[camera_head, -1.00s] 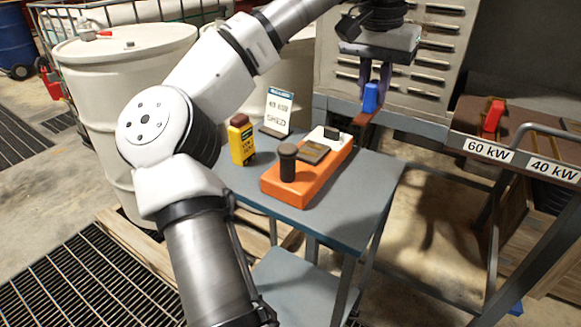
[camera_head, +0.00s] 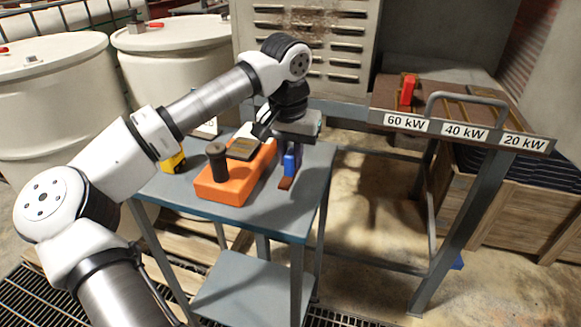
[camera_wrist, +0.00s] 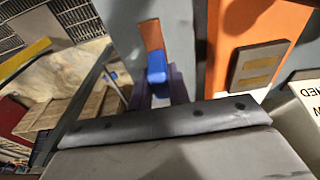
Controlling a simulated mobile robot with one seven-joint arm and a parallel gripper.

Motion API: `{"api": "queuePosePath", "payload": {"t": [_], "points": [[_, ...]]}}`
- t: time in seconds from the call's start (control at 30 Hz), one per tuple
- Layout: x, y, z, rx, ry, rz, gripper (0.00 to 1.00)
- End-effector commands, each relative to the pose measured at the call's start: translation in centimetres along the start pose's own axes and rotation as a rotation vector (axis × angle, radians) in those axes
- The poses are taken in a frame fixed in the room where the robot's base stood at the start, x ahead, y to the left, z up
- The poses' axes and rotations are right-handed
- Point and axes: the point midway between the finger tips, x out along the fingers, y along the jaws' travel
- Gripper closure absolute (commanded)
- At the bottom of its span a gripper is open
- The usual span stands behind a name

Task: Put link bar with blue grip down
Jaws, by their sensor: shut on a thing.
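The link bar with blue grip (camera_head: 290,165) is a short brown bar with a blue block on it. My gripper (camera_head: 293,158) is shut on the blue grip and points down at the right part of the blue-grey cart top (camera_head: 265,222), right of the orange base. In the wrist view the blue grip (camera_wrist: 156,69) sits between the fingers and the brown bar (camera_wrist: 151,35) extends beyond it over the grey surface. I cannot tell whether the bar touches the cart top.
An orange base (camera_head: 226,187) with a black knob (camera_head: 217,160) stands left of the bar. A yellow container (camera_head: 173,162) is partly behind my arm. A rack with kW labels (camera_head: 465,132) and a red grip (camera_head: 408,89) stand at right. The cart's front right corner is clear.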

Motion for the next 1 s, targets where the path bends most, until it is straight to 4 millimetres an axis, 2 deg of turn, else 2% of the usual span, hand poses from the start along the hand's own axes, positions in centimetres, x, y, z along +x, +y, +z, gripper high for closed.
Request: {"api": "queuePosePath", "payload": {"t": [0.2,0.57,0.6,0.77,1.0], "points": [[3.1,0.0,0.4,-0.002,0.0,0.002,1.0],[3.7,0.0,0.4,-0.001,0.001,0.001,1.0],[3.7,0.0,0.5,-0.001,0.0,0.001,0.81],[3.6,0.0,0.4,-0.001,0.0,0.001,0.6],[3.6,0.0,0.4,-0.001,0.0,0.001,0.6]]}}
